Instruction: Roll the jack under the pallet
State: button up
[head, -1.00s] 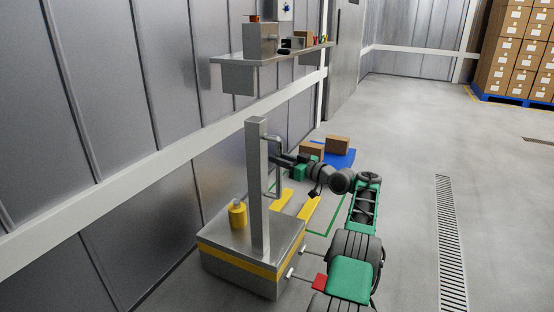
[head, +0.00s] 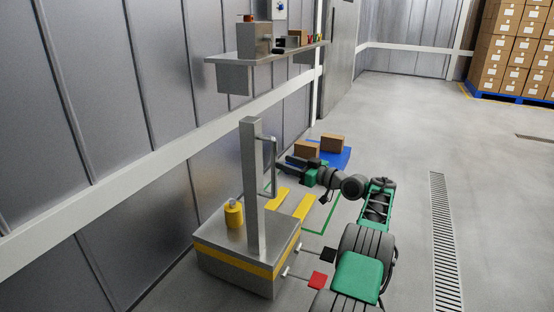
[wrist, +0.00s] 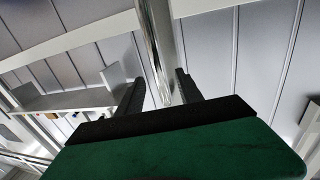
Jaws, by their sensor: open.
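The jack has a steel body with a yellow band (head: 235,259), a tall steel mast (head: 251,190), a bent bar handle (head: 273,165) and two yellow forks (head: 303,207) pointing away toward the pallet. The blue pallet (head: 346,159) lies low on the floor past the fork tips, with two cardboard boxes (head: 332,143) on it. My gripper (head: 283,166) is open beside the handle. In the wrist view, a shiny vertical bar (wrist: 158,50) stands between my two spread fingers (wrist: 160,92), apparently the handle. Contact cannot be told.
A metal wall with a shelf (head: 262,55) runs along the left. A yellow canister (head: 233,214) stands on the jack's body. Red (head: 318,280) and black (head: 328,255) pads stick out at its side. A green floor outline surrounds the forks. Floor to the right is clear, with a drain (head: 442,240).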

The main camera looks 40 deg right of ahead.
jog(key=shift+v, duration=0.85)
